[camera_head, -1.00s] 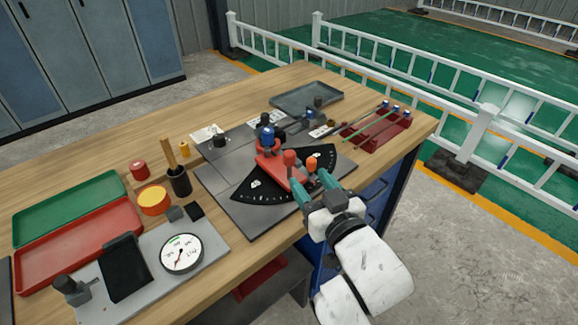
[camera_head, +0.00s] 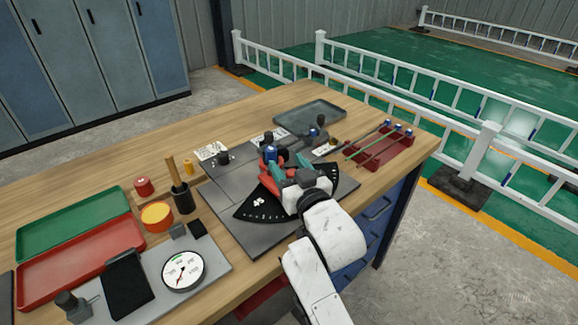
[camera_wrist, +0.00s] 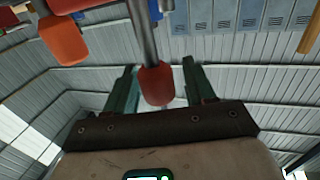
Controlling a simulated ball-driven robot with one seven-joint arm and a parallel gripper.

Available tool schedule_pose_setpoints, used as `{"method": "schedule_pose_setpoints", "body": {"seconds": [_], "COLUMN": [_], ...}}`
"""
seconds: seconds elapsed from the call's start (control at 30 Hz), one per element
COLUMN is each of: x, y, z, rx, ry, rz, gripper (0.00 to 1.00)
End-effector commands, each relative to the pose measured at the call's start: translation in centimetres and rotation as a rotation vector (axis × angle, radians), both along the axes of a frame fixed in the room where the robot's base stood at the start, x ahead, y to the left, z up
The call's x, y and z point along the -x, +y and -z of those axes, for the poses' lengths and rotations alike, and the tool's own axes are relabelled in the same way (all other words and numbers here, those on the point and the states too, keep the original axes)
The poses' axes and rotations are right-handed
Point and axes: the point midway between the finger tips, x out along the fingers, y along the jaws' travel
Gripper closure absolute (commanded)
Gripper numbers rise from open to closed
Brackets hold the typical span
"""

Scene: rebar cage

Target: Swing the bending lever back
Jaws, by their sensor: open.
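The red bending lever (camera_head: 267,182) lies over the black fan-shaped dial plate (camera_head: 262,206) of the bender, partly covered by my gripper (camera_head: 289,166). My gripper is open, at the lever's handle end. In the wrist view, a red-orange knob (camera_wrist: 157,86) on a grey rod stands between the two teal fingers of my gripper (camera_wrist: 160,82), with gaps visible at both sides. A second orange-red knob (camera_wrist: 63,40) is outside the fingers, to the left. In the head view both knobs are hidden behind my gripper and wrist.
A blue-topped post (camera_head: 270,153) stands close behind the lever. A red rack (camera_head: 385,150) with rods is at the right, a grey tray (camera_head: 310,112) at the back. A round gauge (camera_head: 183,270), a red tray (camera_head: 80,262) and a green tray (camera_head: 75,215) are at the left.

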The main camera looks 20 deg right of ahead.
Motion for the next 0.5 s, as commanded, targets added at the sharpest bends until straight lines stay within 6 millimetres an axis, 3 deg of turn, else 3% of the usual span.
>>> {"method": "schedule_pose_setpoints", "body": {"seconds": [0.23, 0.5], "x": [-0.05, -0.04], "y": [-0.01, 0.0], "z": [0.05, 0.04], "rx": [0.0, 0.0], "ry": [0.001, 0.001], "rz": [0.0, 0.0], "gripper": [0.46, 0.72]}}
